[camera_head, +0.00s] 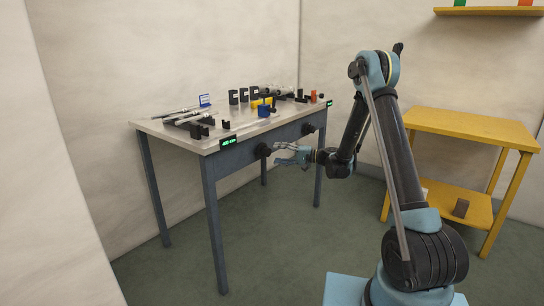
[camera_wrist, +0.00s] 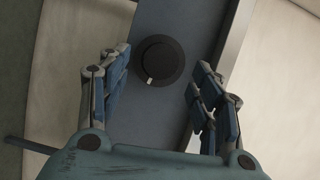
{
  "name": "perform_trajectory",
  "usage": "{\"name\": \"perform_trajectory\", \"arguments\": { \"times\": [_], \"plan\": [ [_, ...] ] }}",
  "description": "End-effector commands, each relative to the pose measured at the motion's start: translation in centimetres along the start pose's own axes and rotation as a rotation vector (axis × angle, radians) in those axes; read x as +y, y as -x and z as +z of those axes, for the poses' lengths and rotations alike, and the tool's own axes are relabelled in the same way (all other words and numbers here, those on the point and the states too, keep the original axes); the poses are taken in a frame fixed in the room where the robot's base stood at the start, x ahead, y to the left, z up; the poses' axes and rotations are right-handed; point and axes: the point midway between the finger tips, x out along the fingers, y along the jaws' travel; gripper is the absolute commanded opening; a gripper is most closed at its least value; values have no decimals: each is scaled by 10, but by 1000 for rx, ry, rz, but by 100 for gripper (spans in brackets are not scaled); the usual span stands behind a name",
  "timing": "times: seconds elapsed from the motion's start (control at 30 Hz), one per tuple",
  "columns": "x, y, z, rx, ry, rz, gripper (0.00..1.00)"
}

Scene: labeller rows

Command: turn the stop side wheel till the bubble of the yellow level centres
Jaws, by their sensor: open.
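A round black wheel (camera_head: 263,150) sits on the blue-grey front apron of the table, at its left part. In the wrist view this wheel (camera_wrist: 160,56) shows face-on with a small white mark at its lower edge. A second black wheel (camera_head: 308,129) is on the same apron farther right; I cannot tell which is the stop side. My gripper (camera_head: 278,154) is open and empty just in front of the left wheel, its fingers (camera_wrist: 161,68) to either side of it in the picture. A small yellow thing (camera_head: 262,101), perhaps the level, is on the tabletop; no bubble can be made out.
The metal tabletop (camera_head: 160,126) holds rails, black brackets (camera_head: 243,95), a blue piece (camera_head: 264,111) and an orange piece (camera_head: 314,96). Green displays (camera_head: 229,141) and (camera_head: 329,103) are at the front corners. A yellow shelf table (camera_head: 470,124) stands right. Floor before the table is clear.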

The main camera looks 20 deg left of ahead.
Motion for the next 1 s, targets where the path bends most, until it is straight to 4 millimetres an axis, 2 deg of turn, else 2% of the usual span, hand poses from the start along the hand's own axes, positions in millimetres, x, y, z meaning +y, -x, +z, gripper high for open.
{"name": "perform_trajectory", "arguments": {
  "times": [0.03,0.2,0.4,0.87,1.0],
  "plan": [
    [0,11,-1,3,0,0,59],
    [1,42,-2,4,0,1,59],
    [1,64,-1,2,0,1,59],
    [1,70,-1,1,0,1,59],
    [-5,74,1,2,4,20,59]
  ]
}}
